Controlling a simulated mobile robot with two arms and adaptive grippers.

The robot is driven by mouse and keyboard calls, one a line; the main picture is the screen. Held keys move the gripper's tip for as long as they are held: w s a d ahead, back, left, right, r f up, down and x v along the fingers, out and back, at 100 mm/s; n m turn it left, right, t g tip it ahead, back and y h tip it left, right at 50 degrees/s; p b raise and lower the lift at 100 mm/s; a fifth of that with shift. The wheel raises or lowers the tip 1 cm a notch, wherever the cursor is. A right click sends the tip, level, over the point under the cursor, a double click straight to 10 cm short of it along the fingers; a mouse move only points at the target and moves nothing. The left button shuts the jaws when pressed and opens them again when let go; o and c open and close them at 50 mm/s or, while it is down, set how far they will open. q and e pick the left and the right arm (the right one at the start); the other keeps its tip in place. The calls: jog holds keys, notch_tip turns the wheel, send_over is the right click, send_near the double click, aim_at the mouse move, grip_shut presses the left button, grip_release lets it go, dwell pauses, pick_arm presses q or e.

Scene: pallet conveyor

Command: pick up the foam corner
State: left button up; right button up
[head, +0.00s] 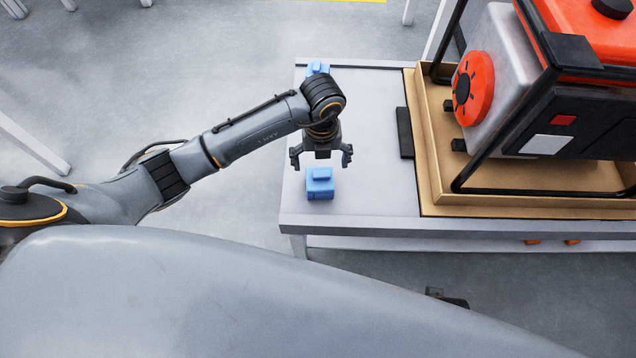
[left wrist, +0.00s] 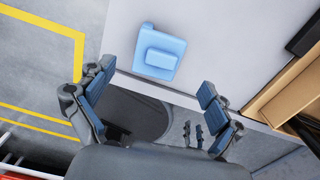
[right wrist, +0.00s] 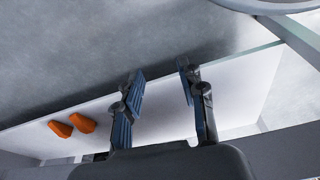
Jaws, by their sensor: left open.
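A light blue foam corner (head: 320,185) sits on the grey table near its front left; it also shows in the left wrist view (left wrist: 160,52). A second blue foam corner (head: 317,68) lies at the table's back left edge, partly hidden by my left arm. My left gripper (head: 321,160) is open and empty, close to the front foam corner, its fingers spread above the table. In the left wrist view the corner lies beyond the fingertips, between their lines. My right gripper (right wrist: 160,72) is open and empty in the right wrist view, away from both foam corners.
A cardboard tray (head: 510,205) on the table's right holds a generator (head: 560,90) with a black frame and orange tank. A flat black piece (head: 405,132) lies beside the tray. Two orange pieces (right wrist: 72,126) lie on the lower shelf.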

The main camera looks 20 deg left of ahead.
aim_at(320, 175)
pick_arm(q)
jog(key=f, duration=0.3)
jog(key=f+b, duration=0.1)
jog(key=f, duration=0.1)
jog(key=shift+s, duration=0.25)
jog(key=shift+f, duration=0.45)
jog(key=c, duration=1.1)
pick_arm(e)
jog(key=r, duration=0.2)
jog(key=w+r, duration=0.1)
jog(key=r, duration=0.1)
jog(key=shift+w, duration=0.1)
